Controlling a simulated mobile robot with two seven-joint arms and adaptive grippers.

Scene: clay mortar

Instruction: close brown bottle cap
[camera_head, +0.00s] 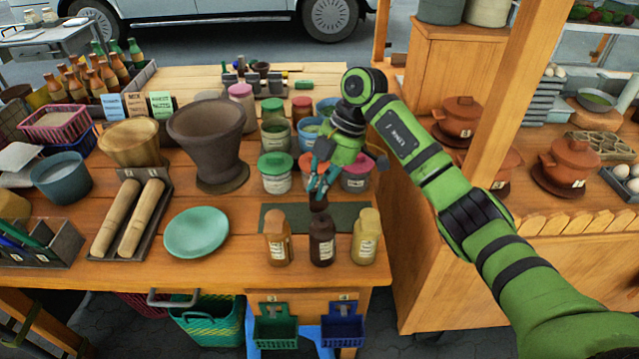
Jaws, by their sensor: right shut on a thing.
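The dark brown bottle (321,249) stands upright on the wooden table, in the middle of a row of three labelled bottles. My right gripper (318,190) is directly above it, pointing down, with its fingers shut on a small dark brown cap (318,205). The cap is at the top of the bottle's neck. I cannot tell whether it touches the neck or is seated on it. My left gripper is not in view.
An amber bottle (277,247) and a yellow bottle (365,245) stand close on either side. Lidded jars (275,180) crowd behind my gripper. A teal plate (195,233) and a large brown mortar (208,130) stand to the left. The table's front edge is close.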

